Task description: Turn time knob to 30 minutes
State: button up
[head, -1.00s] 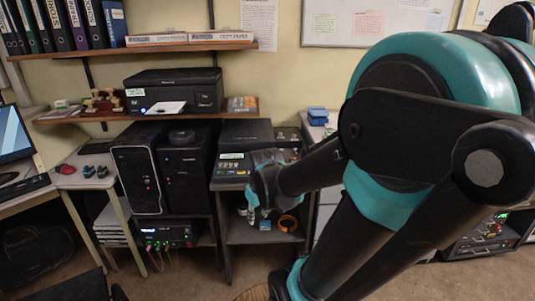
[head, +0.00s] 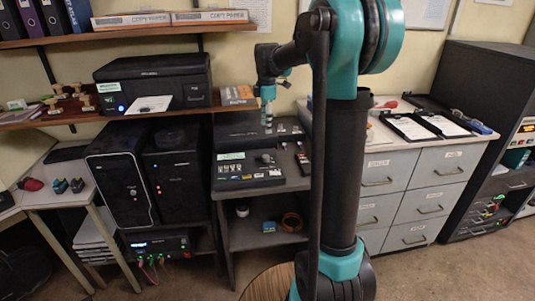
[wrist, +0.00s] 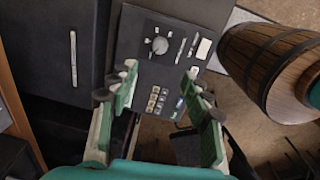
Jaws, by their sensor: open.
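The time knob (wrist: 159,45) is a round dark dial with a lighter centre, set on a dark console (wrist: 150,75). In the head view the console (head: 232,171) stands on the small rack's top, and a small raised knob (head: 265,158) shows at its back right. Its setting is too small to read. My gripper (head: 267,122) points down above and behind the console in the head view. In the wrist view my gripper (wrist: 158,82) is open and empty, its fingers spread on either side below the knob, apart from it.
Small buttons (wrist: 157,99) and slim light pieces (wrist: 187,46) lie near the knob. Dark computer towers (head: 150,170) stand left of the console. A printer (head: 155,80) sits on the shelf above. Grey drawers (head: 405,185) are to the right.

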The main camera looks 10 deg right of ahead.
aim_at(266, 156)
jog(key=f, duration=1.4)
jog(key=shift+w+a+f, duration=0.1)
jog(key=shift+w+f, duration=0.15)
jog(key=shift+w, duration=0.1)
grip_shut()
